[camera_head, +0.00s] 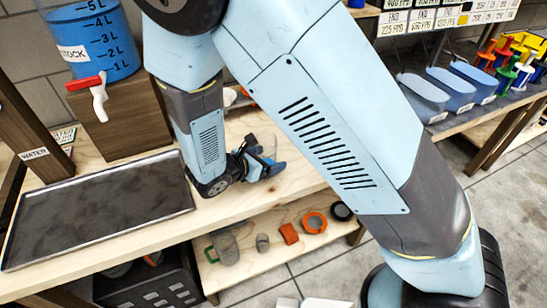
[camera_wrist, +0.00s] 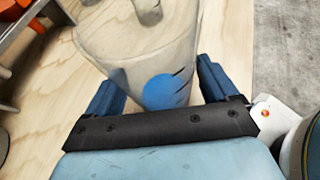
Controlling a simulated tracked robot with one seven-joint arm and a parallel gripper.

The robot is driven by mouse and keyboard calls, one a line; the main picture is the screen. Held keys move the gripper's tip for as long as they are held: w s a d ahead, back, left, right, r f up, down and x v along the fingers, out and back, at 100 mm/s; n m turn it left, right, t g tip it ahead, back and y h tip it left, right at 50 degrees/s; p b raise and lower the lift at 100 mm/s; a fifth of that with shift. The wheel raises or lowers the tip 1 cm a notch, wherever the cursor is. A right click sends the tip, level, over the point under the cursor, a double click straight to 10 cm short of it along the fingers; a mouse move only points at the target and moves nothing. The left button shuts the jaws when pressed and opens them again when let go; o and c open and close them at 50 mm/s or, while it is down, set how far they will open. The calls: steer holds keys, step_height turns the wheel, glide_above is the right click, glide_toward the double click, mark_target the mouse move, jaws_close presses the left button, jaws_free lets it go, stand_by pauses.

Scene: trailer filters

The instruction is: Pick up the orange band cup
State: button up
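A clear, see-through cup (camera_wrist: 140,50) with a round blue mark (camera_wrist: 166,91) stands out ahead of my gripper in the wrist view. No orange band shows on it. My gripper (camera_wrist: 160,85) has its two blue fingers spread apart, one on each side of the cup's near end; I cannot tell whether they touch it. In the head view my gripper (camera_head: 265,170) is low over the wooden bench, and the clear cup (camera_head: 268,146) shows faintly beside it. No cup with an orange band can be made out in either view.
A dark tray (camera_head: 95,208) lies on the bench (camera_head: 235,205) at left, below a blue water tank (camera_head: 95,40) with a red-handled tap. A lower shelf holds an orange block (camera_head: 289,233), an orange ring (camera_head: 315,222) and grey pieces. Blue bins (camera_head: 460,90) stand at right.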

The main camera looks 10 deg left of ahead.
steer(key=c, duration=1)
steer(key=shift+r, duration=0.2)
